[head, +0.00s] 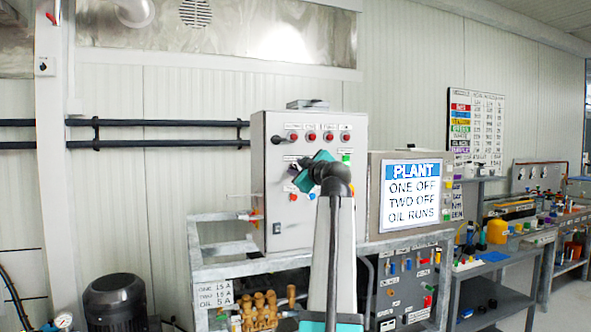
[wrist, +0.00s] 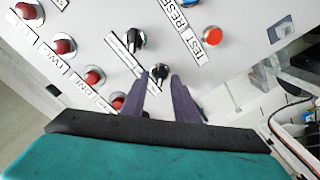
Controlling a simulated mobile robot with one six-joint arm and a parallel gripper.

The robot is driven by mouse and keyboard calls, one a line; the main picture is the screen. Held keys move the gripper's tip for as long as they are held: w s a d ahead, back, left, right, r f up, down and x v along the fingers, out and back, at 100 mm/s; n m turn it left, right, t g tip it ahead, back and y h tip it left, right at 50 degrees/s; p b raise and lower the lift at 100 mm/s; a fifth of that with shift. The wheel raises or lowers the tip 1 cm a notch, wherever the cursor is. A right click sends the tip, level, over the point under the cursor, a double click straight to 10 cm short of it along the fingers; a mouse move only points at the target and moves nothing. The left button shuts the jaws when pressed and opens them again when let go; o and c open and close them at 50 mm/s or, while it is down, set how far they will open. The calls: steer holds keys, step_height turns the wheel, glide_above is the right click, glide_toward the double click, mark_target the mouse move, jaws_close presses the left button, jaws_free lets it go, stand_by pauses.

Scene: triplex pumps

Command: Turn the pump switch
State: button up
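The grey control box (head: 263,150) carries a row of red indicators and several switches. In the wrist view, a black rotary switch (wrist: 160,71) lies just beyond and between my fingertips. A second black rotary switch with a white pointer (wrist: 135,41) is up and left of it, beside a white label strip. I cannot tell which one is the pump switch. My gripper (wrist: 161,76) is open, its two dark fingers apart on either side of the nearer switch. Contact cannot be made out. In the head view my gripper (head: 308,172) is in front of the panel, and my arm hides part of it.
An orange-red button (wrist: 212,36) is right of the switches, near the TEST and RESET labels. Red indicators (wrist: 95,77) line the left. A PLANT sign (head: 411,195) stands right of the box. A metal bench frame (head: 225,268) is below, and a dark motor (head: 115,300) is at lower left.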

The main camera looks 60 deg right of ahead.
steer(key=v, duration=1.2)
steer(key=shift+a+b, duration=0.2)
steer(key=shift+b, duration=0.1)
steer(key=shift+s, duration=0.15)
